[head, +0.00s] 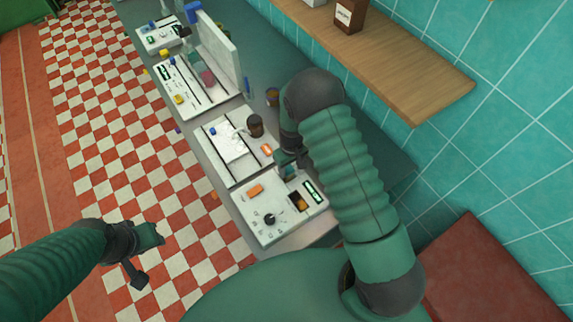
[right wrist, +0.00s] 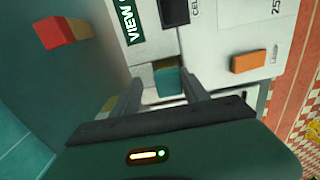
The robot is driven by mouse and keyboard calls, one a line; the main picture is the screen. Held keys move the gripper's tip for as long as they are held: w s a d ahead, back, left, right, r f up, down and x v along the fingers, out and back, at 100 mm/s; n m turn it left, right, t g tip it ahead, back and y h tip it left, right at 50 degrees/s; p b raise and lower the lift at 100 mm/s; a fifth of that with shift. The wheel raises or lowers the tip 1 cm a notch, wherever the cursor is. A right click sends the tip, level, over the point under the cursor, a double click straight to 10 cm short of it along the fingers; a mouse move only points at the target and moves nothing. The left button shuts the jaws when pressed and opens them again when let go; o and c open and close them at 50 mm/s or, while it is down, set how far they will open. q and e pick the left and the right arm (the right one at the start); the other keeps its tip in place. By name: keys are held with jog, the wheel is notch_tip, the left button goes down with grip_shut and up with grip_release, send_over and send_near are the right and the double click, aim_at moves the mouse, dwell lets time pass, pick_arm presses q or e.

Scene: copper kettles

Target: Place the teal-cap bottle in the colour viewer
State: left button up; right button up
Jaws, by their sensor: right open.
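The colour viewer (head: 280,225) is the nearest white box on the counter, with a dark knob, an orange button and a green label. Its "VIEW" label (right wrist: 133,22) and dark cell opening (right wrist: 174,10) show in the right wrist view. A small teal piece, seemingly the bottle's teal cap (right wrist: 167,80), lies between my right fingertips (right wrist: 160,88) at the viewer's edge; the bottle's body is hidden. My right gripper (head: 288,160) is open, its fingers either side of the teal piece; contact is unclear. My left gripper (head: 146,256) is open and empty over the floor side.
A white unit with a brown bottle (head: 255,126) stands beyond the viewer. Another brown bottle (head: 272,97) stands behind it. More white units (head: 188,85) line the grey counter. A wooden shelf (head: 400,75) juts from the teal tiled wall.

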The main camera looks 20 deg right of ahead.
jog(key=shift+w+d+r, duration=0.1)
jog(key=shift+d+r, duration=0.05)
jog(key=shift+r, duration=0.3)
jog(key=r+b, duration=0.1)
jog(key=r, duration=0.1)
jog(key=a+r+b, duration=0.1)
jog(key=r, duration=0.1)
jog(key=shift+w, duration=0.1)
notch_tip(320, 180, up, 7)
jog(key=a+b, duration=0.1)
jog(key=a, duration=0.2)
pick_arm(q)
jog(key=shift+a+f, duration=0.25)
jog(key=shift+f, duration=0.6)
jog(key=shift+a+f, duration=0.2)
jog(key=shift+f, duration=0.65)
pick_arm(e)
jog(key=s+r+t, duration=0.1)
jog(key=s+r, duration=0.2)
jog(key=s, duration=0.4)
jog(key=s+a+r+m+t, duration=0.1)
jog(key=s+r, duration=0.2)
jog(key=s, duration=0.4)
jog(key=shift+s+r+m+t, duration=0.2)
jog(key=shift+m+t, duration=0.1)
